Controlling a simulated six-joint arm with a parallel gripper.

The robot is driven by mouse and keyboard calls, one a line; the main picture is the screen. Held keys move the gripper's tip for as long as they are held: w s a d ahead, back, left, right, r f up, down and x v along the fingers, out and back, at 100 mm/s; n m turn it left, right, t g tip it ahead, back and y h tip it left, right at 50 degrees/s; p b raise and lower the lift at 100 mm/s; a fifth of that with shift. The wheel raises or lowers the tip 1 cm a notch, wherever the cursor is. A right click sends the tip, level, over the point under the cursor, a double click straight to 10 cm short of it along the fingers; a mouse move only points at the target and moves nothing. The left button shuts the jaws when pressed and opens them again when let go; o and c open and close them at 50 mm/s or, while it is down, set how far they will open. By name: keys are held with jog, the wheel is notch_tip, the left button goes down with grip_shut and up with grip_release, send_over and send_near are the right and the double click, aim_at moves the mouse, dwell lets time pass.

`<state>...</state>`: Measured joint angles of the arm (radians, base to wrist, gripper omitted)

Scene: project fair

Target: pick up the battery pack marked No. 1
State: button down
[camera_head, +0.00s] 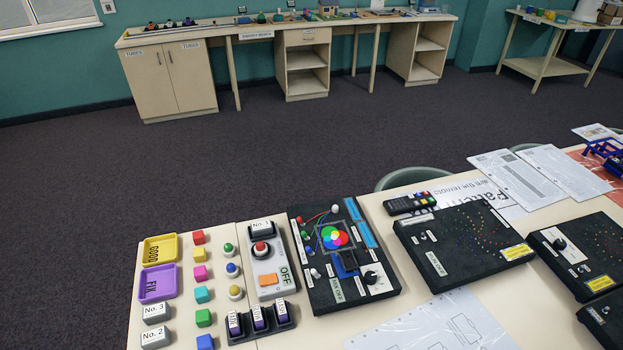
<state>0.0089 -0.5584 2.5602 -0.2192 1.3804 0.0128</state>
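The battery pack marked No. 1 (262,226) sits at the far end of a grey box (265,262) with a red button, an orange patch and an OFF label. It appears to be seated in a dark holder, though its exact fit is too small to tell. Two similar grey packs, No. 3 (156,313) and No. 2 (155,338), lie apart on the table at the left, below the purple tray. My gripper is not in view.
A yellow GOOD tray (160,248) and a purple FIX tray (158,283) stand at the left. Colored blocks (200,272), round buttons (232,270) and a dark rack (262,322) are close to the grey box. A black board (342,255) stands just right of it.

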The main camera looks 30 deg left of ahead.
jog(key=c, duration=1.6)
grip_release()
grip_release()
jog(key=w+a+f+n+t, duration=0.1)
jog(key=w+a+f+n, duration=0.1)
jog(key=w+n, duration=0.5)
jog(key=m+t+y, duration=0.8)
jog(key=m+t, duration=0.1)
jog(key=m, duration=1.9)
send_over(263, 231)
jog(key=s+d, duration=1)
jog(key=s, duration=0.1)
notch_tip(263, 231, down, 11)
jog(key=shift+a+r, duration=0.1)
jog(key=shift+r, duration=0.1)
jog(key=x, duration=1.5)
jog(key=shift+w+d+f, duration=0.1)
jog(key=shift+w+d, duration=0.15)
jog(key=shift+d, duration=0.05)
